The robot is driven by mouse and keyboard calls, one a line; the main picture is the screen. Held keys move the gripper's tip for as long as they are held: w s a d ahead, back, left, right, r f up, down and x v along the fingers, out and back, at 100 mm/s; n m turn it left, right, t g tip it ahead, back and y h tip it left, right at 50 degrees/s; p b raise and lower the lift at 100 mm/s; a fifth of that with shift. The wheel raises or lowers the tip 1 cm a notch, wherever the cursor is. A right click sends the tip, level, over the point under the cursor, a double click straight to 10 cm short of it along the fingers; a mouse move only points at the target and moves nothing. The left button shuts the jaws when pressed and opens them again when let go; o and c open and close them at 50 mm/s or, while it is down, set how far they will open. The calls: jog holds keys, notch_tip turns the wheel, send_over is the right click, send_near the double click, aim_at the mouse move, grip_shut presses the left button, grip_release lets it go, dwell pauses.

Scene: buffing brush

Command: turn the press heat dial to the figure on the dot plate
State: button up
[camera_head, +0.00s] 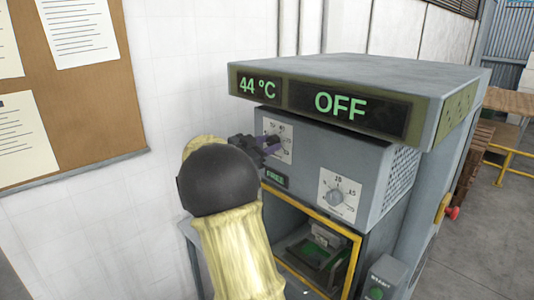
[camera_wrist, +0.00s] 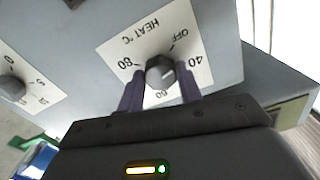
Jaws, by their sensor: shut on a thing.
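The heat dial (camera_wrist: 160,71) is a dark grey knob on a white plate (camera_wrist: 118,48) marked HEAT °C, OFF, 40, 60 and 80, upside down in the wrist view. My gripper (camera_wrist: 160,88) is shut on the dial, a purple finger on either side. A pale mark shows on the knob; its exact figure is hard to tell. In the head view my gripper (camera_head: 268,144) and arm cover most of the dial and part of its plate (camera_head: 284,152). An olive plate with dark marks (camera_head: 456,112), perhaps the dot plate, is on the press's right side; I cannot read it.
The press display reads 44 °C (camera_head: 257,87) and OFF (camera_head: 340,105). A small sign reads FREE (camera_head: 275,178). A second dial (camera_head: 337,196) sits lower right. Below are a yellow-framed opening (camera_head: 312,211) and a green-button box (camera_head: 384,278). A white wall is at left.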

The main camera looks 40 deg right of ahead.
jog(key=shift+m+b, duration=7.1)
jog(key=shift+m, duration=0.5)
jog(key=o, duration=1)
jog(key=shift+w+d, duration=0.1)
jog(key=a+b, duration=0.1)
jog(key=a, duration=0.5)
jog(key=s+a+b, duration=0.1)
jog(key=a, duration=0.4)
jog(key=a+b, duration=0.1)
jog(key=a, duration=0.5)
jog(key=shift+s+a, duration=0.2)
jog(key=shift+a, duration=0.1)
